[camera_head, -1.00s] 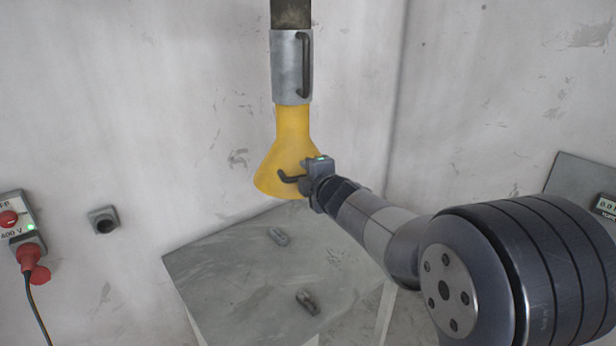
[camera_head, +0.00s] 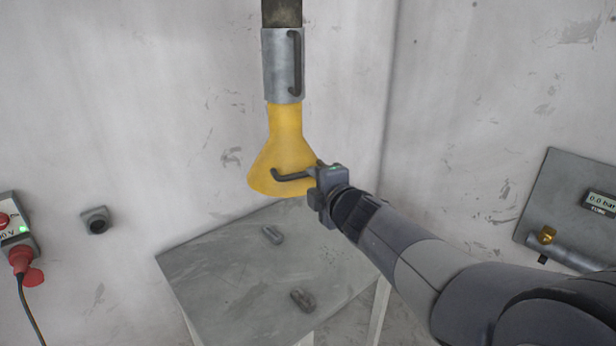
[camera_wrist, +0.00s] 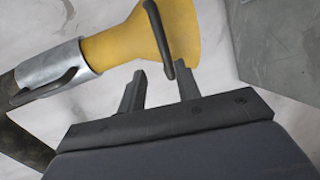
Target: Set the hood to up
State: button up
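The yellow hood (camera_head: 285,150) hangs below a grey metal sleeve (camera_head: 281,75), its wide mouth downward above the table. A dark bent handle (camera_head: 290,177) sticks out from the hood's lower front. My gripper (camera_head: 316,178) is at the right, outer end of this handle. In the wrist view, my gripper (camera_wrist: 161,70) is open, with its two fingers apart. The handle (camera_wrist: 159,38) crosses in front of the hood (camera_wrist: 130,45), and its end shows in the picture between the fingertips. I cannot tell whether it lies between them in depth; no grip shows.
The sleeve has its own dark vertical handle (camera_head: 296,62). A grey table (camera_head: 230,280) below carries two small grey pieces (camera_head: 272,235) (camera_head: 303,299). A red plug and switch box (camera_head: 20,240) are on the left wall, a gauge panel (camera_head: 565,200) at the right.

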aim_at(303, 177)
jog(key=shift+v, duration=1.05)
jog(key=shift+w, duration=0.1)
jog(key=x, duration=1)
jog(key=shift+w+a+f+b, duration=0.15)
jog(key=shift+w+f+b, duration=0.05)
jog(key=shift+w+b, duration=0.15)
jog(key=shift+f, duration=0.2)
jog(key=shift+s, duration=0.1)
